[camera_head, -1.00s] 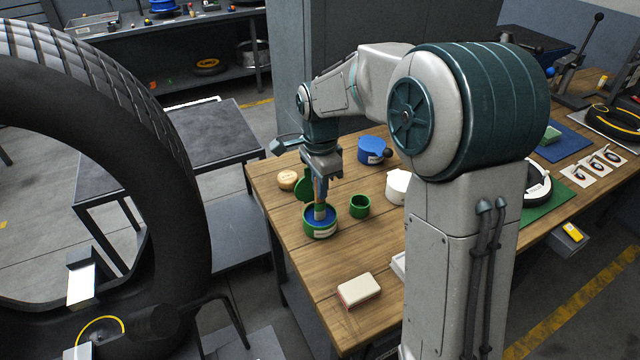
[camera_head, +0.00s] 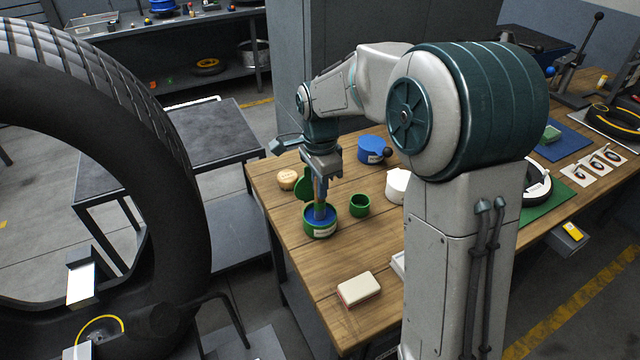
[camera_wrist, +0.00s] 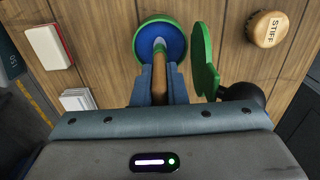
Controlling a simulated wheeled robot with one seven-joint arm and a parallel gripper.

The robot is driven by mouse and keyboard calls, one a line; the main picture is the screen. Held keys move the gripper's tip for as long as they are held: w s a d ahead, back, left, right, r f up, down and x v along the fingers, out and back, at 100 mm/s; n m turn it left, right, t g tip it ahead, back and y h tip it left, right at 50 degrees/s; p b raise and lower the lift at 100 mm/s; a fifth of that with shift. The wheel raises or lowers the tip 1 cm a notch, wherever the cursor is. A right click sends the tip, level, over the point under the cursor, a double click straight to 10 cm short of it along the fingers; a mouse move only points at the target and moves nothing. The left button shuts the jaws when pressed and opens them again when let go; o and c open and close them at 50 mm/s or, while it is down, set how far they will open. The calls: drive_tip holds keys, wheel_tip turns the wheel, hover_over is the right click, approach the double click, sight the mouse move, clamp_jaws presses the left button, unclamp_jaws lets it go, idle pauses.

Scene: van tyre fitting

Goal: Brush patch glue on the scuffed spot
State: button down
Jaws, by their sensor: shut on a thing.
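My gripper (camera_head: 321,176) is shut on the wooden handle of a brush (camera_head: 319,199), which hangs nearly upright over the green glue tin (camera_head: 320,234). The brush's lower end is within the tin's rim, at the blue inside; its bristles are hard to make out. In the wrist view the handle (camera_wrist: 160,75) runs between my fingers towards the tin (camera_wrist: 140,40). A green lid-like piece (camera_head: 302,184) stands beside the tin. At lower left, a yellow ring (camera_head: 118,321) surrounds a greyish patch by the tyre (camera_head: 190,190), perhaps the scuffed spot.
A white and red block (camera_head: 359,288) lies nearer. The bench front between tin and block is clear.

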drive_tip(key=shift+r+p, duration=2.55)
drive_tip(key=shift+r, duration=0.9)
drive_tip(key=shift+r, duration=0.1)
